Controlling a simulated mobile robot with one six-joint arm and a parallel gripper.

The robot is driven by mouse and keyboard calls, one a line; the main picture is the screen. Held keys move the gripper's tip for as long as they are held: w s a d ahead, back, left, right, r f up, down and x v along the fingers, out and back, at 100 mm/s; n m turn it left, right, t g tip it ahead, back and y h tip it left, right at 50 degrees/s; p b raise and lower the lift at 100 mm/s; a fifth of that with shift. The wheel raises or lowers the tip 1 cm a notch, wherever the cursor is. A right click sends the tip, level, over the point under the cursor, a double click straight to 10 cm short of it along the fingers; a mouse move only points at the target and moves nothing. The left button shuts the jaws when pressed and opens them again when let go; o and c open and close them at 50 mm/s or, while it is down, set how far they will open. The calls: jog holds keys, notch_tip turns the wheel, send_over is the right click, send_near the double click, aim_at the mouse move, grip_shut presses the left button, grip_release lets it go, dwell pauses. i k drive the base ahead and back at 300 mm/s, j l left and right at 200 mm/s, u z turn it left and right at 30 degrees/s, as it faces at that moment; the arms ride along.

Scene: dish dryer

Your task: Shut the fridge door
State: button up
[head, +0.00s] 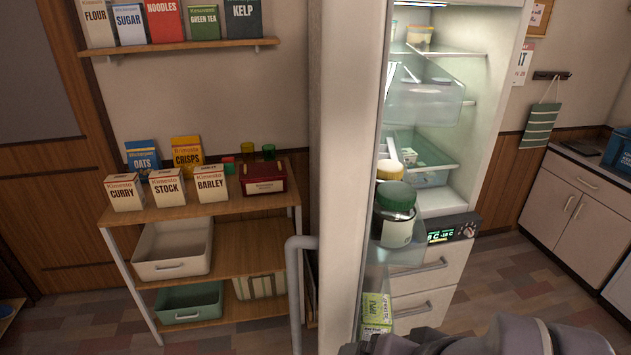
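The fridge door (342,150) stands open, swung toward me and seen nearly edge-on in the middle of the head view. Its inner side carries clear bins with a green-lidded jar (395,212) and green cartons (376,312). A grey bar handle (297,290) sticks out from the door's outer side, at its left. The lit fridge interior (440,130) shows to the right of the door, with shelves and clear drawers. My dark arm crosses the bottom edge, right of and below the door. My gripper's fingertips do not show.
A wooden shelf unit (200,207) with boxes and bins stands left of the door, close behind the handle. A wall shelf (180,47) hangs above it. White cabinets (578,208) stand at the right. Tiled floor (535,290) lies clear between fridge and cabinets.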

aim_at(360, 89)
jog(key=j+z, duration=0.1)
jog(key=j, duration=0.25)
jog(key=i+j+z, duration=0.1)
jog(key=j, duration=0.25)
jog(key=j+u, duration=0.35)
jog(key=j, duration=0.5)
jog(key=i, duration=0.05)
